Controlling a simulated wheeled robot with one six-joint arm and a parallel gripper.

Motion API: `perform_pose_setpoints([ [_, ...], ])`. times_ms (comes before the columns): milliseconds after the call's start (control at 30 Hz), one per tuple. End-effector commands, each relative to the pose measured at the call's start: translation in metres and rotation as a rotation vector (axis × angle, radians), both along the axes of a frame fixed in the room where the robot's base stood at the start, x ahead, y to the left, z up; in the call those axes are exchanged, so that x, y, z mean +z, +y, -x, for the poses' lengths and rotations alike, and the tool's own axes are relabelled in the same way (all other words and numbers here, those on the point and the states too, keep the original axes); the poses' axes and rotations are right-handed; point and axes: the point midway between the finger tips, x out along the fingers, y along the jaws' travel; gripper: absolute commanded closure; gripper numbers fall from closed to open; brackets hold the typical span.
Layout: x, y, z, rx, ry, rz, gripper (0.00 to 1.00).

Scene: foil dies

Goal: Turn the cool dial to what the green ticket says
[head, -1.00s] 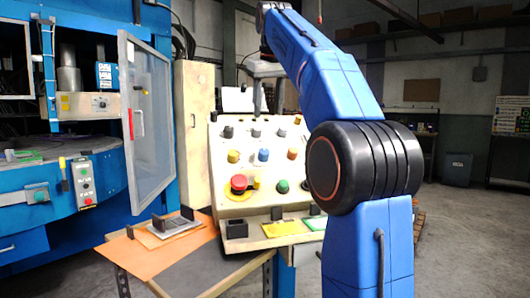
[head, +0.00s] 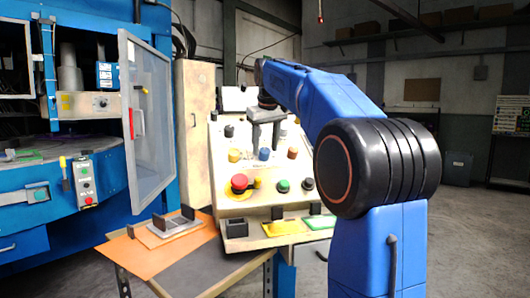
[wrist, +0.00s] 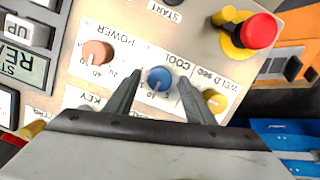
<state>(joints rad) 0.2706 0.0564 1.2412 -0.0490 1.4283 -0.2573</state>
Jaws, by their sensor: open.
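The cool dial is a blue knob (wrist: 159,79) with a white pointer line, beside the printed word COOL, in the wrist view. It also shows as a blue knob (head: 264,153) on the sloped control panel (head: 222,175) in the head view. My gripper (wrist: 155,75) is open, its two fingers on either side of the blue knob with gaps showing; I cannot tell how far above the panel the tips are. The green ticket (head: 318,222) lies on the panel's lower ledge at the right, partly behind my arm; its writing is too small to read.
A yellow ticket (head: 285,227) lies left of the green one. An orange knob (wrist: 97,52) and a yellow knob (wrist: 214,100) flank the blue one. A red mushroom button (wrist: 259,30) stands close by. An orange mat (head: 140,256) lies on the table at left.

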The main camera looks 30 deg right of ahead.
Motion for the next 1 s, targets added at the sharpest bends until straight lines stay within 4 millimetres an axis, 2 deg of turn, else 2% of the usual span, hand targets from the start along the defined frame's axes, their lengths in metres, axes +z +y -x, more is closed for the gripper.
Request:
perform_pose_setpoints([
  [200, -0.019, -0.003, -0.008, 0.000, 0.002, 0.000, 0.51],
  [567, -0.023, -0.004, -0.009, 0.000, 0.000, 0.000, 0.51],
  [600, -0.023, -0.004, -0.009, 0.000, 0.000, 0.000, 0.56],
  [767, -0.023, -0.004, -0.009, 0.000, 0.000, 0.000, 0.92],
  [1000, -0.023, -0.004, -0.009, -0.010, -0.002, -0.006, 0.92],
])
